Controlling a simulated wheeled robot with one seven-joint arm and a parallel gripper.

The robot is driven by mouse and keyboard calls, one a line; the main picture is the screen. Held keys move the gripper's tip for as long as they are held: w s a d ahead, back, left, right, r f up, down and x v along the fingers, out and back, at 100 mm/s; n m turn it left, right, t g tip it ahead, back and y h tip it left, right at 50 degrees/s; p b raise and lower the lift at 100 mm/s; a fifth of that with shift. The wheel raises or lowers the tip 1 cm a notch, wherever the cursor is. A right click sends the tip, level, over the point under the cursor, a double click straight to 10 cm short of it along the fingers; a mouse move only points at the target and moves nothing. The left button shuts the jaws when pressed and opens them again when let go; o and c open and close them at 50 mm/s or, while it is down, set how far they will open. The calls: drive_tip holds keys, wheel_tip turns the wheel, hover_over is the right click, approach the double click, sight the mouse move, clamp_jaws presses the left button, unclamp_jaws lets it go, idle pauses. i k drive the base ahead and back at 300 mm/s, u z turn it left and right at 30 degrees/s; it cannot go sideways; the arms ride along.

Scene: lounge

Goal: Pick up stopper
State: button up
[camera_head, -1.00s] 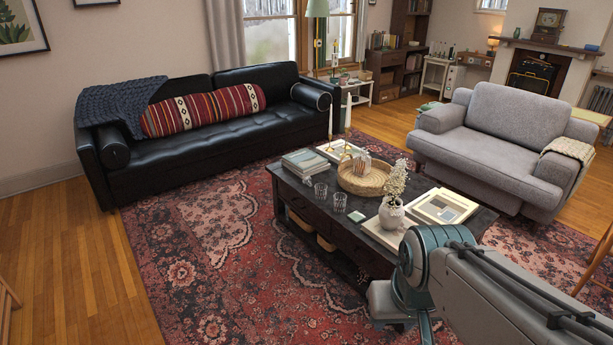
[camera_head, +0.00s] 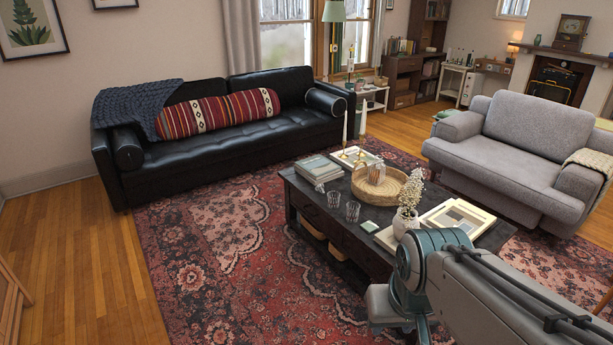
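I cannot make out a stopper in this view; small items on the tables are too small or partly hidden to tell. The dark coffee table (camera_head: 340,193) stands on the rug and holds a round woven tray (camera_head: 392,191), two clear glasses (camera_head: 352,211), a small pale green block (camera_head: 369,227), books (camera_head: 318,168) and a white vase with pale flowers (camera_head: 405,222). My arm comes in at the lower right and covers the table's near right part. My gripper is not in view.
A black sofa (camera_head: 240,140) stands along the back wall and a grey armchair (camera_head: 530,140) at the right. A white side table (camera_head: 455,80) with small items stands far back. Wooden floor (camera_head: 80,250) at left and the rug (camera_head: 220,270) in front are open.

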sight(320, 186)
drive_tip(key=u, duration=0.5)
drive_tip(key=i, duration=3.1)
drive_tip(key=z, duration=0.85)
drive_tip(key=i, duration=0.55)
drive_tip(key=z, duration=0.35)
